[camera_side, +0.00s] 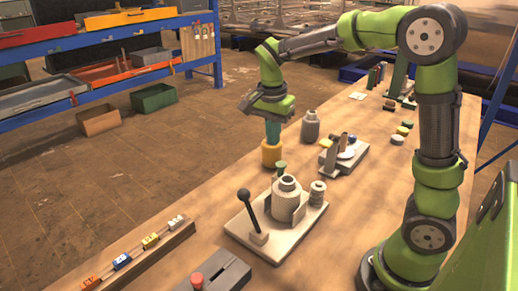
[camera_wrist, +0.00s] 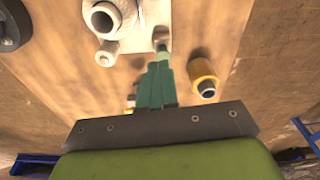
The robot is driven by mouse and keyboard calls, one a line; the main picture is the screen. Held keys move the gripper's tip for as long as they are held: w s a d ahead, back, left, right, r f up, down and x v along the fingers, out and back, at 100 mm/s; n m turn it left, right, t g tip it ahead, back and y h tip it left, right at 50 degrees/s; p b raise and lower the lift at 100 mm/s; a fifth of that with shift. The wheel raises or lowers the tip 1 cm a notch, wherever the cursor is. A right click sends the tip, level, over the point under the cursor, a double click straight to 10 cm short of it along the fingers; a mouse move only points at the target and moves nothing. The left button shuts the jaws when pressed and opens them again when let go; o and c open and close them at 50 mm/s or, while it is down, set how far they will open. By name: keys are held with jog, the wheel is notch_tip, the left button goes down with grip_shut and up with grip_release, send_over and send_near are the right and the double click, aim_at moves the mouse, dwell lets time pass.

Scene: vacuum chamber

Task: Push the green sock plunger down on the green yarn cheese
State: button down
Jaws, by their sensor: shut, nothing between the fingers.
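My gripper (camera_side: 272,143) has teal fingers that point down, close together and empty. In the side view they are in line with a yellow cylinder (camera_side: 271,154). In the wrist view my gripper (camera_wrist: 158,66) is left of that hollow yellow cylinder (camera_wrist: 203,78), apart from it. A small green-topped piece (camera_side: 281,167) stands at the far edge of a pale baseplate (camera_side: 240,222). A light green piece (camera_wrist: 163,56) shows just beyond my fingertips in the wrist view; I cannot tell whether they touch. I cannot tell plunger from yarn cheese here.
The baseplate carries a grey stepped cylinder (camera_side: 287,200), a black-knobbed lever (camera_side: 244,198) and a small spool (camera_side: 317,194). A grey canister (camera_side: 310,127) and another fixture (camera_side: 344,157) stand behind. A rack of coloured blocks (camera_side: 137,255) lies at the front left.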

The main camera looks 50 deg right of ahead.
notch_tip(320, 180, up, 6)
jog(key=shift+a+r, duration=0.15)
jog(key=shift+a, duration=0.2)
dwell(0.6)
jog(key=s+a+n+t+y, duration=0.1)
jog(key=s+a+n+t, duration=0.2)
jog(key=s+n, duration=0.3)
jog(key=s+a+f+n+t+y, duration=0.1)
jog(key=s+a+n+t, duration=0.3)
jog(key=s, duration=0.4)
jog(key=a+n+y, duration=0.1)
jog(key=n, duration=0.1)
jog(key=shift+s+a+f+n, duration=0.2)
jog(key=shift+s+f+n, duration=0.05)
jog(key=shift+s+n, duration=0.1)
